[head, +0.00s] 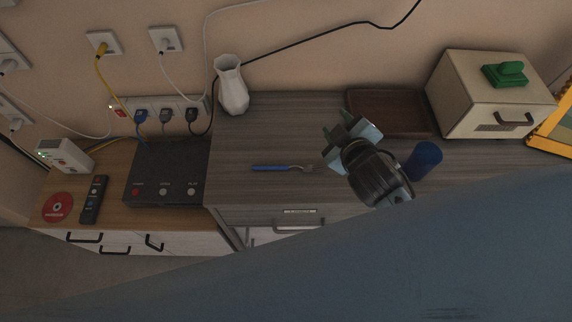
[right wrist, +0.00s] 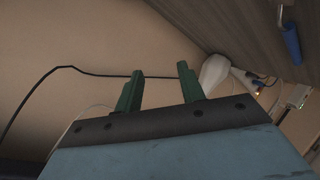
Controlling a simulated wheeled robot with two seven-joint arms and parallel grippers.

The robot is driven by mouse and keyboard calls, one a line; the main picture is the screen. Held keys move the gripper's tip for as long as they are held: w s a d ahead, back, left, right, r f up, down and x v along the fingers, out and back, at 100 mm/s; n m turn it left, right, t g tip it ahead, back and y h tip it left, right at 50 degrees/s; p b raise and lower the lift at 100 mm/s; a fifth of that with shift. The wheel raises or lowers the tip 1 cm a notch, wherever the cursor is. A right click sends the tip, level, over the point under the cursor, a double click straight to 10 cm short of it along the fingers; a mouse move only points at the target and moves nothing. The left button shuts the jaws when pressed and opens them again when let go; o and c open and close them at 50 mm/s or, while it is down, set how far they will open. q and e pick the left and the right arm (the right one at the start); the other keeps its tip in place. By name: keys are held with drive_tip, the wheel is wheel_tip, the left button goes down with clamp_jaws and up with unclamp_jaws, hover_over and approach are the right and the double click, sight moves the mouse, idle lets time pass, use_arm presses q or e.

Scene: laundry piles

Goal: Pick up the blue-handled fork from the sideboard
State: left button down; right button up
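The fork (head: 270,167) lies flat on the grey wooden sideboard (head: 305,115), its blue handle to the left and its metal tines to the right. In the right wrist view the blue handle (right wrist: 292,45) shows at the upper right, off to the side of the fingers. My right gripper (head: 336,124) is to the right of the fork, above the sideboard, apart from the fork. Its green fingers (right wrist: 160,70) are spread with nothing between them. They point toward the wall. My left gripper is not in view.
A white vase (head: 231,88) stands behind the fork. A brown tray (head: 390,96), a blue cup (head: 425,156) and a cream box (head: 490,98) are to the right. A black device (head: 165,160) is left. The sideboard around the fork is clear.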

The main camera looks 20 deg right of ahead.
drive_tip(key=w+a+r+n+t+y, duration=0.3)
drive_tip(key=a+r+n+y, duration=0.15)
drive_tip(key=r+n, duration=0.25)
drive_tip(key=w+a+r+n+t+y, duration=0.2)
drive_tip(key=a+r+n+t+y, duration=0.1)
drive_tip(key=a+r+n+y, duration=0.25)
drive_tip(key=s+a+r+n+g+y, duration=0.3)
drive_tip(key=a+r+n+g+y, duration=0.25)
drive_tip(key=n, duration=0.65)
drive_tip(key=n+g+h+p, duration=0.2)
drive_tip(key=n+g+h, duration=0.9)
drive_tip(key=n, duration=0.7)
approach(286, 166)
drive_tip(key=shift+w+d+f+g+y+b, duration=0.1)
drive_tip(key=shift+w+f+g+y+b, duration=0.1)
drive_tip(key=shift+w+f+g+y, duration=0.25)
drive_tip(key=shift+w+d+f+g+y+b, duration=0.1)
drive_tip(key=shift+w+f+g+b, duration=0.15)
drive_tip(key=shift+f, duration=0.45)
drive_tip(key=shift+x, duration=2.85)
drive_tip(key=shift+a, duration=0.1)
clamp_jaws()
